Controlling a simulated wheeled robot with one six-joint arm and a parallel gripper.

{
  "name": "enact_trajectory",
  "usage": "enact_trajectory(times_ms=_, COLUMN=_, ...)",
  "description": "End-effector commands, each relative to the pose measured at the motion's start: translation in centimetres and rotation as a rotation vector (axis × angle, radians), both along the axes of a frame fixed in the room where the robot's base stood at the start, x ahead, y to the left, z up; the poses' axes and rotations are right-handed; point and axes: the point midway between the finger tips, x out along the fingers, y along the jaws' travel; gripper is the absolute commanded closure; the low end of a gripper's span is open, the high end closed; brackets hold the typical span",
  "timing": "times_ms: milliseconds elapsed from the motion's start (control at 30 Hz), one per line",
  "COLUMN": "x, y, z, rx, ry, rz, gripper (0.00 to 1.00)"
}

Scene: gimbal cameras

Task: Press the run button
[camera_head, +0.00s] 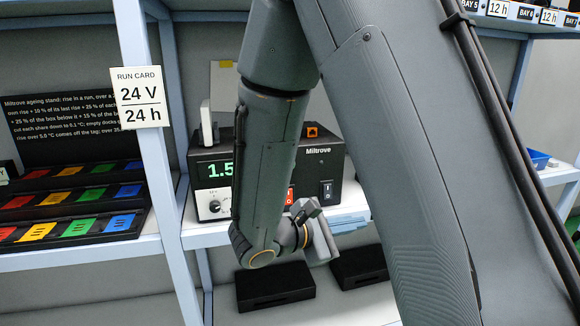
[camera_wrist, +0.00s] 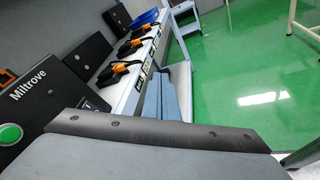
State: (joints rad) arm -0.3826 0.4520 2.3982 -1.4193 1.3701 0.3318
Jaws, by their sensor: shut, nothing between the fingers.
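A black Miltrove power supply box (camera_head: 330,165) stands on the shelf behind my arm, with a green display partly hidden by the arm. In the wrist view a round green button (camera_wrist: 10,134) with a pale ring shows at the left edge, on a black Miltrove panel (camera_wrist: 45,105). No run label is readable. My gripper (camera_head: 322,243) is shut and empty, in front of the box's lower right and apart from the green button. A large grey part of mine fills the lower wrist view.
A red switch (camera_head: 290,195) and a black rocker switch (camera_head: 327,192) are on the box front. A rack of coloured cells (camera_head: 70,228) stands left of a blue post (camera_head: 150,150) bearing a 24 V / 24 h card (camera_head: 139,98). Black blocks (camera_head: 275,287) lie below the shelf.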

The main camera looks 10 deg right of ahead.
Motion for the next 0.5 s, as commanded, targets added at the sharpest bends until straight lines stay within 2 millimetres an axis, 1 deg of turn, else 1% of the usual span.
enact_trajectory(times_ms=33, x=2.1, y=1.5, z=1.0, rx=-0.073, ry=-0.024, rz=0.092, gripper=1.00)
enact_trajectory(times_ms=100, x=4.7, y=3.7, z=2.4, rx=-0.158, ry=-0.070, rz=0.207, gripper=1.00)
enact_trajectory(times_ms=200, x=7.3, y=6.7, z=3.9, rx=-0.243, ry=-0.132, rz=0.336, gripper=1.00)
enact_trajectory(times_ms=300, x=8.7, y=8.9, z=4.8, rx=-0.293, ry=-0.177, rz=0.421, gripper=1.00)
enact_trajectory(times_ms=333, x=9.0, y=9.4, z=5.0, rx=-0.302, ry=-0.186, rz=0.439, gripper=1.00)
enact_trajectory(times_ms=400, x=9.4, y=10.1, z=5.3, rx=-0.316, ry=-0.203, rz=0.467, gripper=1.00)
enact_trajectory(times_ms=500, x=9.6, y=10.5, z=5.4, rx=-0.323, ry=-0.212, rz=0.481, gripper=1.00)
